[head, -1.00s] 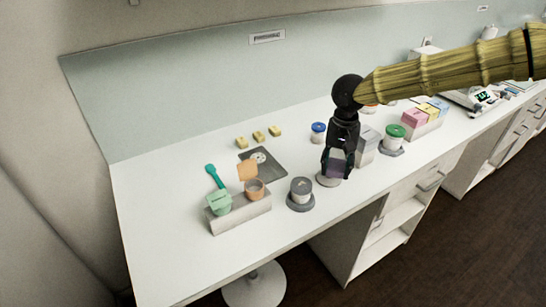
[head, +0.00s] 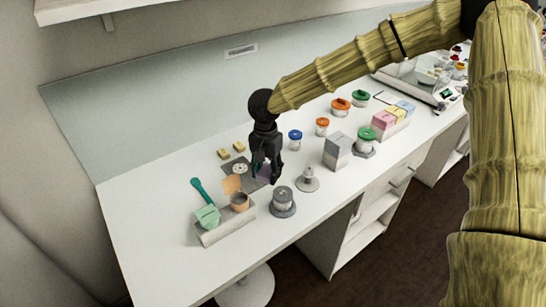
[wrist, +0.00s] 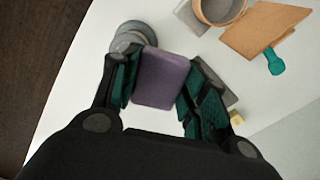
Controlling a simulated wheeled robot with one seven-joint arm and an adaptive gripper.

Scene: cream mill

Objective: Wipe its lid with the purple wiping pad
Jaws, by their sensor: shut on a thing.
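My gripper (head: 266,172) is shut on the purple wiping pad (wrist: 162,78), which is upright between the two finger pads in the wrist view. In the head view the pad is mostly hidden by the fingers. The gripper is above the table, behind and left of a jar with a grey lid (head: 282,194) on a round grey base. Round grey parts (wrist: 134,38), which look like this jar, show just beyond the pad in the wrist view; I see no clear contact. Which lid the task means is not shown.
A small white stand (head: 308,182), grey box (head: 338,150) and green-lidded jar (head: 366,140) are to the right. A dark plate (head: 262,165) lies behind.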

